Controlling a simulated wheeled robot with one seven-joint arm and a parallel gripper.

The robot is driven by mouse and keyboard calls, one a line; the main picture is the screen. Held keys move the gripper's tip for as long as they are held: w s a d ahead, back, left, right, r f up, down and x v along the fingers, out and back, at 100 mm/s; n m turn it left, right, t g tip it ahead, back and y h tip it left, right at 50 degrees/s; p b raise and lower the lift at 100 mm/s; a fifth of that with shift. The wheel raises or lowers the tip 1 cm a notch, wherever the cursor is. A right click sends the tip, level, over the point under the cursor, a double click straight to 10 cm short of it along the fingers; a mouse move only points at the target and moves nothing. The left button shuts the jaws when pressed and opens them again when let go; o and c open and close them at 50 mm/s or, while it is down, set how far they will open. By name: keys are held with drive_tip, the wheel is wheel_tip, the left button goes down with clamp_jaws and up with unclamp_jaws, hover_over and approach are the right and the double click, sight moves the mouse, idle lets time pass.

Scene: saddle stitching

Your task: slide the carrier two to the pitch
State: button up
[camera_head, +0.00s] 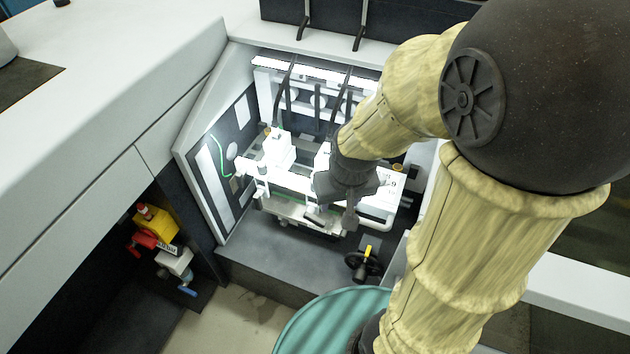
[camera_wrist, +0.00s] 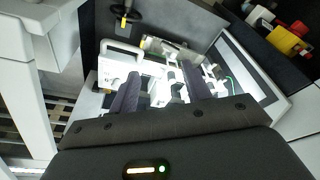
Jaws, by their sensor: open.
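Inside the lit machine bay, a white upright carrier block (camera_head: 278,152) stands on the rails at the left. A second white block (camera_head: 322,156) shows in part beside my arm. I cannot read which one is carrier two. A white labelled plate (camera_head: 388,186) lies to the right, partly behind my wrist. My gripper (camera_head: 338,216) hangs over the front right of the rails and hides part of them. In the wrist view my gripper (camera_wrist: 162,82) has its fingers apart, with white carrier parts (camera_wrist: 160,94) beyond and between them. No grip on anything is visible.
A black handwheel with a yellow handle (camera_head: 364,262) sits low in front of the bay. The bay's left side wall (camera_head: 204,150) stands close to the rails. Yellow and red fittings (camera_head: 154,228) are in the recess at left. A teal ribbed surface (camera_head: 335,318) is at the bottom.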

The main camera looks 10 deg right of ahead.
drive_tip(key=w+f+m+g+b, duration=0.1)
drive_tip(key=w+m, duration=0.9)
drive_tip(key=w, duration=1)
drive_tip(key=shift+w+f+g, duration=0.2)
drive_tip(key=shift+f+g, duration=0.05)
drive_tip(key=shift+g, duration=0.55)
drive_tip(key=shift+a, duration=0.1)
wheel_tip(320, 180, down, 17)
drive_tip(key=shift+a+f+p, duration=0.1)
drive_tip(key=shift+f+p, duration=0.1)
drive_tip(key=shift+p, duration=0.55)
clamp_jaws()
